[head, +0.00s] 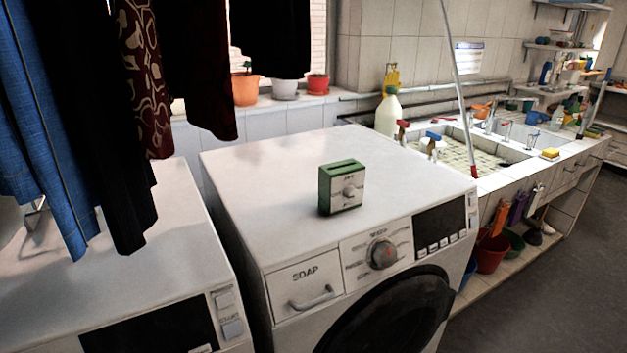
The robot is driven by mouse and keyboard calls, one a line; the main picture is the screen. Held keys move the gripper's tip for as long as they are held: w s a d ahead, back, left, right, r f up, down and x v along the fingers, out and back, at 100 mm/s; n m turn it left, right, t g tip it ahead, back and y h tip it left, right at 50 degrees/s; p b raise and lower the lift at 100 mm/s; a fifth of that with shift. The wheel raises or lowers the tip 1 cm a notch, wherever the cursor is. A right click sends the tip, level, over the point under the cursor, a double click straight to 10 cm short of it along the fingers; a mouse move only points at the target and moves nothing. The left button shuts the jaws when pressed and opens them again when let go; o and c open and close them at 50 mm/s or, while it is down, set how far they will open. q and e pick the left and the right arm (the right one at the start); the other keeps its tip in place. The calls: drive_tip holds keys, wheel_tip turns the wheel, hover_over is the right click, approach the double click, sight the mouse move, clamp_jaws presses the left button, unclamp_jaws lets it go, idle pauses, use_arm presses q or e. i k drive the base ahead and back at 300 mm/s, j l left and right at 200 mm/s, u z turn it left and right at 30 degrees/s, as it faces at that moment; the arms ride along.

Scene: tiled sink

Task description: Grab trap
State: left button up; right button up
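A small green box with a white front and a round knob (341,187) stands upright on top of the white washing machine (270,165), near its front edge. The lettering on its front is too small to read. I cannot tell for sure whether this box is the trap, and nothing else in view is clearly a trap. Neither of my grippers shows in the head view.
A second white machine (180,250) stands at the left, under hanging clothes (150,70). A tiled sink (465,160) with bottles, a yellow sponge (550,154) and a leaning pole (457,80) is at the right. Potted plants (245,88) line the windowsill. Grey floor lies at lower right.

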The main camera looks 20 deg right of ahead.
sight(333, 178)
drive_tip(key=i+l+u, duration=0.2)
drive_tip(key=l, duration=0.55)
drive_tip(key=l+u, duration=0.2)
drive_tip(key=l, duration=0.55)
drive_tip(key=i+l+u, duration=0.2)
drive_tip(key=l, duration=0.6)
drive_tip(key=k, duration=0.1)
